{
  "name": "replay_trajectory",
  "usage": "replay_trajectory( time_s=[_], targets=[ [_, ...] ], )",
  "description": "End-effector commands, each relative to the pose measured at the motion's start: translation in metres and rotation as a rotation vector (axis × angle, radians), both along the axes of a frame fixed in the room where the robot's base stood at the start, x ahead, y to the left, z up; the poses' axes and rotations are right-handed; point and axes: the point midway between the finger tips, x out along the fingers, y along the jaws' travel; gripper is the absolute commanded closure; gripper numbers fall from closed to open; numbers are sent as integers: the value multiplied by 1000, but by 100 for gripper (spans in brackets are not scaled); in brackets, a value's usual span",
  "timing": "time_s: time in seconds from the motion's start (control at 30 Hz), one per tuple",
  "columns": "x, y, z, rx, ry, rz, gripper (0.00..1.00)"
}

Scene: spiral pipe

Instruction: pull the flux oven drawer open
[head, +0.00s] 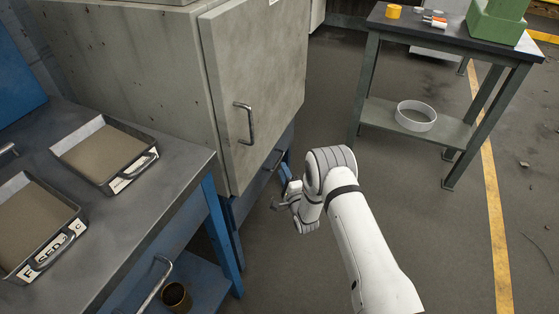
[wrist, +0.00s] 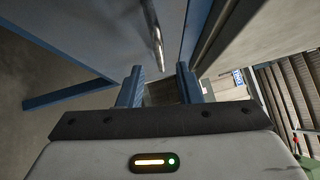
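The oven is a grey, worn cabinet (head: 130,75) with a door (head: 255,85) that looks shut and has an upright bar handle (head: 243,122). Below the door is a blue lower section, where a metal handle (head: 276,161) shows; I take this as the drawer handle. My gripper (head: 284,190) is low beside that section, partly hidden by my wrist. In the wrist view my gripper (wrist: 159,80) is open, its two blue fingers apart with nothing clearly between them.
A steel bench (head: 130,210) with two sand-coloured trays (head: 105,155) (head: 35,225) stands at left. A dark table (head: 440,35) with a lower shelf holding a white ring (head: 416,116) stands at back right. Open floor (head: 440,235) lies right of my arm.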

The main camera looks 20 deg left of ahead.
Motion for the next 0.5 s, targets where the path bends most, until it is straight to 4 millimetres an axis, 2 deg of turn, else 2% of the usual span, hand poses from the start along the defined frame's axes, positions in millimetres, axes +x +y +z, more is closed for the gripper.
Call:
replay_trajectory(
  time_s=[0.3,0.5],
  targets=[
    [37,30,6,0,-3,-2,68],
    [45,36,8,-1,-1,-3,68]
  ],
)
